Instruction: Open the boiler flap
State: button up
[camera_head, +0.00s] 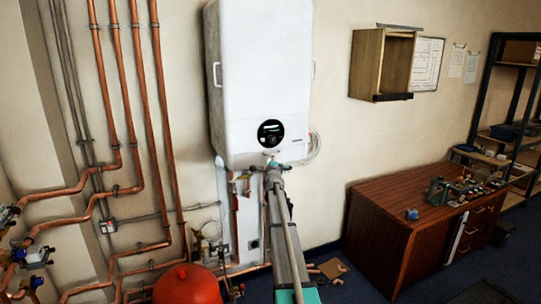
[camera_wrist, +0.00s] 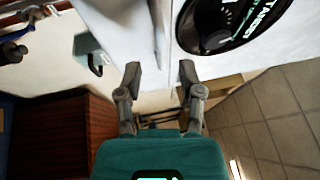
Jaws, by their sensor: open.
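The white boiler (camera_head: 262,70) hangs on the wall, with a round black dial (camera_head: 271,133) low on its front. I cannot make out a separate flap outline, and the front looks closed. My gripper (camera_head: 273,160) is at the boiler's lower front edge, just below the dial. In the wrist view, my gripper (camera_wrist: 160,72) is open with nothing between its fingers. A pale raised lip (camera_wrist: 158,30) on the white casing lies just beyond the gap between the fingertips; contact cannot be told. The dial also shows in the wrist view (camera_wrist: 222,18), to the right.
Copper pipes (camera_head: 128,120) run down the wall at left, with a red vessel (camera_head: 187,285) below. A wooden cabinet (camera_head: 385,220) stands at right under an open wall box (camera_head: 368,65). Floor shows between the boiler area and the cabinet.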

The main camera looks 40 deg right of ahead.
jog(key=shift+p+x, duration=0.3)
jog(key=shift+x, duration=2.25)
grip_shut()
